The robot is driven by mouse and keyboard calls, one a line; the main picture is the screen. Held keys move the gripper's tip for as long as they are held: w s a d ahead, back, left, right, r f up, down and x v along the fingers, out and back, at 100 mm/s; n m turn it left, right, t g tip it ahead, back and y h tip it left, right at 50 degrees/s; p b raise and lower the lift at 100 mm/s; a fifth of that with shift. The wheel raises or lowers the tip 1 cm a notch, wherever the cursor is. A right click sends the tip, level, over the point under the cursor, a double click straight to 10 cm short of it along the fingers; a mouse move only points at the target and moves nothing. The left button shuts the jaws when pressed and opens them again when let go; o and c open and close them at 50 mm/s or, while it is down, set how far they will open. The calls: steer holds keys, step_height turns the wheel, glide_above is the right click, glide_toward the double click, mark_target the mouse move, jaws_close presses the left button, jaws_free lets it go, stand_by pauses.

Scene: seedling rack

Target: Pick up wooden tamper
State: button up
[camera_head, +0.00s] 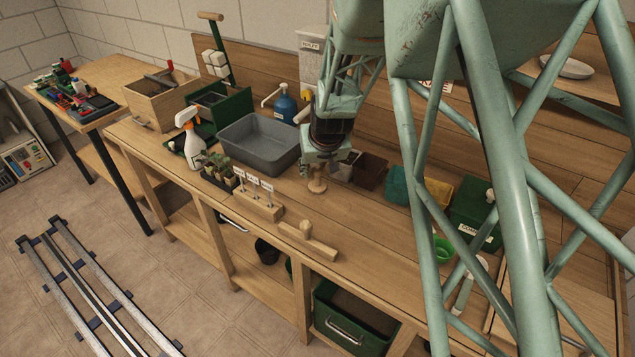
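A flat wooden piece with a knob (307,240) and a wooden label holder (258,205) lie in front. A grey tub (258,143), a spray bottle (192,142) and seedlings (220,170) stand left. A brown pot (369,170) is close right.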

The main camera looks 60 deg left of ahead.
steer(key=shift+c, duration=0.4)
steer(key=c, duration=0.9)
steer(key=shift+r, duration=0.1)
